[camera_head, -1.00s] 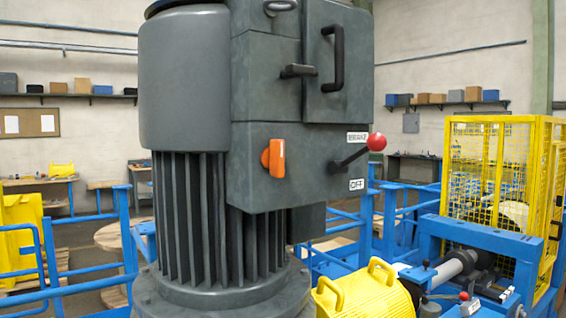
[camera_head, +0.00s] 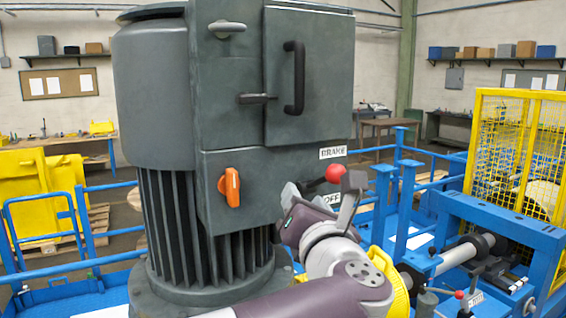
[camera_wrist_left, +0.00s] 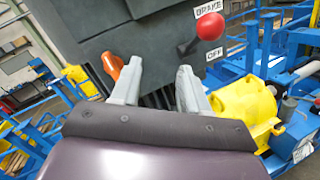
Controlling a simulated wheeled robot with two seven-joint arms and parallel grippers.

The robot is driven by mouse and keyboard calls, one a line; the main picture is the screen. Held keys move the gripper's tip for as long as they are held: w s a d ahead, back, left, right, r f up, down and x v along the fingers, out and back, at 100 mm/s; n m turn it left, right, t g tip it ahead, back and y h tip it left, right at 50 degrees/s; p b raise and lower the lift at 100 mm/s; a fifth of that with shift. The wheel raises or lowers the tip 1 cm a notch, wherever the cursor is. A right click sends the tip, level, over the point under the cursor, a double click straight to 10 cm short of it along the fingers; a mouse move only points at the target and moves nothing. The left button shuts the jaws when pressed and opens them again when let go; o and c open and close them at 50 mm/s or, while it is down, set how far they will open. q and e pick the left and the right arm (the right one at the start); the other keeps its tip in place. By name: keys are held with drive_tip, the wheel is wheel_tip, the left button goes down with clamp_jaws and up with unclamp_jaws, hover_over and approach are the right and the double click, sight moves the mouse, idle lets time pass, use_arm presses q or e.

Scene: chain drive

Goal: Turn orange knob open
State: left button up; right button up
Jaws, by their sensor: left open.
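The orange knob (camera_head: 232,187) sits on the lower left of the grey control box on the motor, its handle close to upright. It also shows in the left wrist view (camera_wrist_left: 113,67), just left of the left fingertip. My left gripper (camera_head: 320,193) is open and empty, to the right of the knob and in front of the box's lower right part, near the brake lever. Its two grey fingers also show spread in the left wrist view (camera_wrist_left: 160,68). The gripper is apart from the knob. My right gripper is not in view.
The brake lever's red ball (camera_head: 335,173) stands out beside the gripper, between the BRAKE (camera_head: 333,152) and OFF labels. A black door handle (camera_head: 294,78) and a small latch (camera_head: 257,98) project above. Blue rails and a yellow cage (camera_head: 510,140) stand at right.

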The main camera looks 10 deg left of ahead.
use_arm(q)
drive_tip(key=s+a+f+n+g+y, duration=0.1)
drive_tip(key=s+a+n+g+y, duration=0.25)
drive_tip(key=n, duration=0.55)
drive_tip(key=y+p, duration=0.1)
drive_tip(key=p, duration=0.1)
approach(234, 187)
drive_tip(key=p+x, duration=0.5)
drive_tip(key=x, duration=0.4)
drive_tip(key=shift+w+a, duration=0.25)
drive_tip(key=shift+a, duration=0.2)
drive_tip(key=shift+d, duration=0.4)
drive_tip(key=c, duration=0.4)
clamp_jaws()
drive_tip(key=shift+a, duration=0.1)
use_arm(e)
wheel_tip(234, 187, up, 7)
